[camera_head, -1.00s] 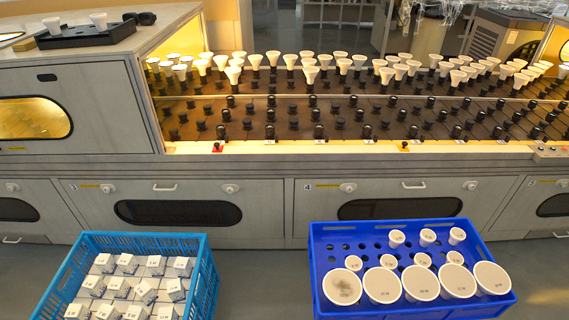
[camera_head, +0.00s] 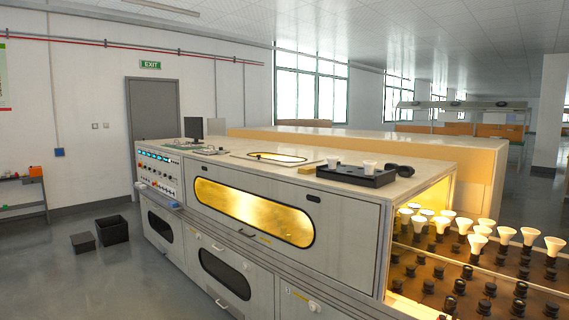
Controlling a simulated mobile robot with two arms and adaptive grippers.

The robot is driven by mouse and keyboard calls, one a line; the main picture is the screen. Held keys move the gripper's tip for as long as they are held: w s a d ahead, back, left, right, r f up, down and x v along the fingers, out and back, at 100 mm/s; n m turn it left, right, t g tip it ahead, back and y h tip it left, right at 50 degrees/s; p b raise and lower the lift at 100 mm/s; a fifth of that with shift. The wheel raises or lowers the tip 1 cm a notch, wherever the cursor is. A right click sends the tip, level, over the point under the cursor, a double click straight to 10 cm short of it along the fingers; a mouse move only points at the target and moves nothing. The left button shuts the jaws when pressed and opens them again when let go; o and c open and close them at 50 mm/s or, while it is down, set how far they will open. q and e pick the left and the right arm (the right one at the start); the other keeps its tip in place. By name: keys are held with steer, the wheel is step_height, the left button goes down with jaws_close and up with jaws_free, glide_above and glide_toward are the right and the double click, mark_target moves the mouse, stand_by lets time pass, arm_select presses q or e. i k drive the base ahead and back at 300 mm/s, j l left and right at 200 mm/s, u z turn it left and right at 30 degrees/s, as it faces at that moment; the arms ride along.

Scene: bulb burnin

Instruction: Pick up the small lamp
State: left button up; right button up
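Several small white lamps (camera_head: 481,228) stand in black sockets at the lower right, in the lit bay of the burn-in machine. Two more white lamps (camera_head: 369,166) stand on a black tray (camera_head: 345,178) on top of the machine, beside a dark object (camera_head: 397,169) I cannot identify. Which lamp is the small one meant, I cannot tell from this view. Neither of my grippers shows in the head view.
The long grey machine (camera_head: 330,216) with a glowing window (camera_head: 254,212) fills the middle. Its control panel (camera_head: 159,170) is at the left end. Two dark bins (camera_head: 112,230) stand on the floor. Open floor lies at the lower left.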

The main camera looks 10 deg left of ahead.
mark_target(332, 161)
steer(key=i+j+u, duration=0.35)
steer(key=j, duration=0.15)
steer(key=i+j+u, duration=0.35)
steer(key=j, duration=0.15)
steer(key=i+j+u, duration=0.3)
steer(key=j, duration=0.1)
